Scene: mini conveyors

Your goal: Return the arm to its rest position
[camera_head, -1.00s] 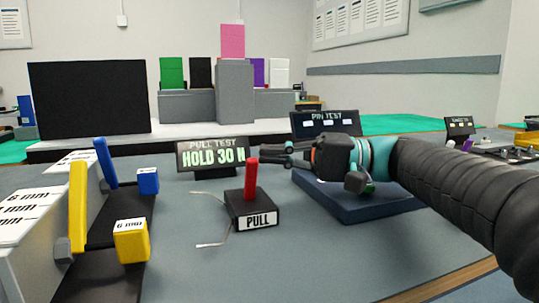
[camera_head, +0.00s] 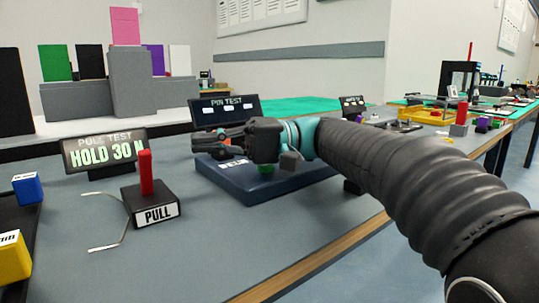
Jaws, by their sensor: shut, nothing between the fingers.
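My arm reaches in from the lower right, its black ribbed sleeve crossing the table edge. My gripper (camera_head: 218,139) points left, above the dark blue pad of the pin test (camera_head: 240,183). It is shut with nothing between its fingers. The pin test sign (camera_head: 225,110) stands just behind it. The red-handled PULL block (camera_head: 150,203) stands apart to the left of the gripper, with a thin wire bracket beside it.
The HOLD 30 N sign (camera_head: 104,150) stands behind the PULL block. Blue (camera_head: 27,187) and yellow (camera_head: 12,257) blocks are at the far left. Grey steps (camera_head: 122,95) with coloured panels stand behind. Table front is clear. Another cluttered table (camera_head: 440,115) is at right.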

